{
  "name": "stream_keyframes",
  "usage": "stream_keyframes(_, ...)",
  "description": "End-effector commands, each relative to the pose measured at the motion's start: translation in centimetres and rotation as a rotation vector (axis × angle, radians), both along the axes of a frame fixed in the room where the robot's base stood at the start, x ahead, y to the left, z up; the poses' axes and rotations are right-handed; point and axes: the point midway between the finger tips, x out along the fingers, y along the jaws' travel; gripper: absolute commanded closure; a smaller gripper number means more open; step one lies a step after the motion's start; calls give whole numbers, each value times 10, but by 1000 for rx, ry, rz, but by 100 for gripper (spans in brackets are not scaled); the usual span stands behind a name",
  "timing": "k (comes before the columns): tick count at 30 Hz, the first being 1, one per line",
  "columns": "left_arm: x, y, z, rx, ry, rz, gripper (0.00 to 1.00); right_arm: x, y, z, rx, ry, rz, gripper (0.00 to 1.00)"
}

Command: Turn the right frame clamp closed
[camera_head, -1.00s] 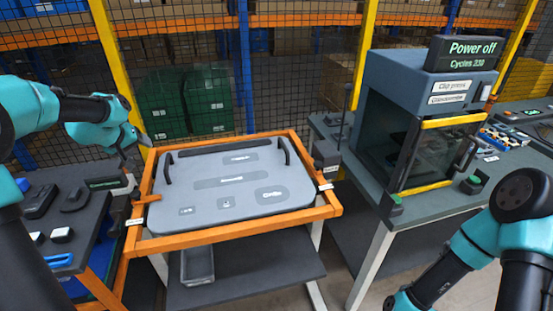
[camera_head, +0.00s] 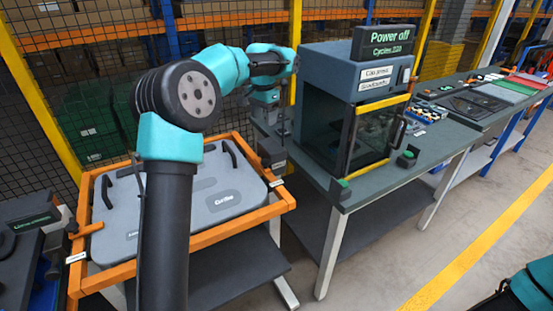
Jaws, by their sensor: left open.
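The orange frame (camera_head: 230,232) holds a grey door panel (camera_head: 215,200) lying flat on it. The right frame clamp (camera_head: 271,153) is a dark block at the frame's right edge, with a small white label below it. My left arm reaches across the panel from below. My left gripper (camera_head: 268,122) is open, pointing down just above and behind this clamp; its fingertips are small and dark, and I cannot tell whether they touch the clamp. The clamp's lever is hard to make out behind the gripper. The left clamp's orange handle (camera_head: 86,230) shows at the frame's left edge.
A mesh fence (camera_head: 50,95) and yellow posts are behind. My right arm shows only at the lower right corner.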

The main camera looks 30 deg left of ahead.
Motion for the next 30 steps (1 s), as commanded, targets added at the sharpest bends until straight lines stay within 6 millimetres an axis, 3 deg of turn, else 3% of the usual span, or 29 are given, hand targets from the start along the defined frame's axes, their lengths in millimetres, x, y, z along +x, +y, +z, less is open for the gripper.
stream_keyframes(11, 0, 0, -13, -2, 2, 1, 37, 0, 0, 0, 0, 0, -1, 57)
stream_keyframes(30, -1, 0, -116, -3, 2, 2, 37, 0, 0, 0, 0, 0, -1, 57)
